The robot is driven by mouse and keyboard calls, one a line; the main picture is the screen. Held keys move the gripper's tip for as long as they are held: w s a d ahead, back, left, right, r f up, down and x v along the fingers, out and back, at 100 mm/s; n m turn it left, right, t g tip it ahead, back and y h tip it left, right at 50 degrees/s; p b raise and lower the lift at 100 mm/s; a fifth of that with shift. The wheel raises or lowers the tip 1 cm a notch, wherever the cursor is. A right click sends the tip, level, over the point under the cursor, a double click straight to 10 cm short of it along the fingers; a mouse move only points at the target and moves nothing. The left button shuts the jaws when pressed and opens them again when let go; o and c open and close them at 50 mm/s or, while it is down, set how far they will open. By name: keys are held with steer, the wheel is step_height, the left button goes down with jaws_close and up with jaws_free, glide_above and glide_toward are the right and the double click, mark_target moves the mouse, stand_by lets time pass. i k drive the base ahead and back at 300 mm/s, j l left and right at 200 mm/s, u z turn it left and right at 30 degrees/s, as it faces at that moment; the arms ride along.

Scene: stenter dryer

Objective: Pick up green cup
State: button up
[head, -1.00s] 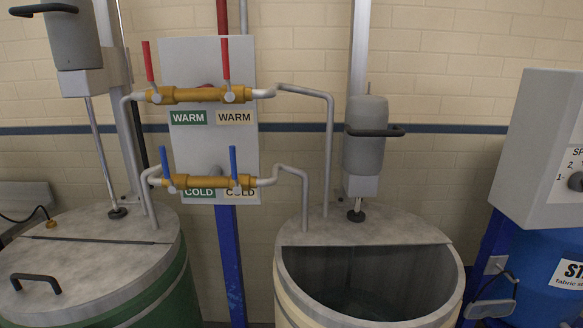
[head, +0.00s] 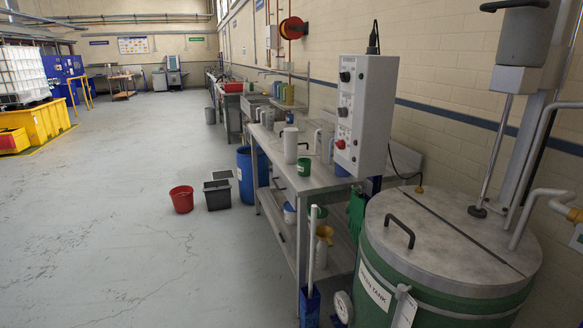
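A small green cup (head: 304,167) with a pale label stands upright on the metal bench (head: 279,156) in the head view. My gripper is not in view.
A green tank (head: 450,250) with a grey lid stands at the right, close to me. The control box (head: 363,115) rises over the bench's near end. A red bucket (head: 181,199), a grey bin (head: 218,194) and a blue barrel (head: 252,172) stand left of the bench.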

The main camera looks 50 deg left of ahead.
mark_target(304, 164)
steer(key=u, duration=1.5)
steer(key=i+j+u, duration=0.55)
steer(key=i, duration=0.15)
steer(key=i+u, duration=0.25)
steer(key=i, duration=0.15)
steer(key=i+j, duration=0.1)
steer(key=i, duration=0.35)
steer(key=i+j+z, duration=0.1)
steer(key=i, duration=0.3)
steer(key=i+j, duration=0.15)
steer(key=i, duration=0.3)
steer(key=i+j+z, duration=0.1)
steer(key=i, duration=0.35)
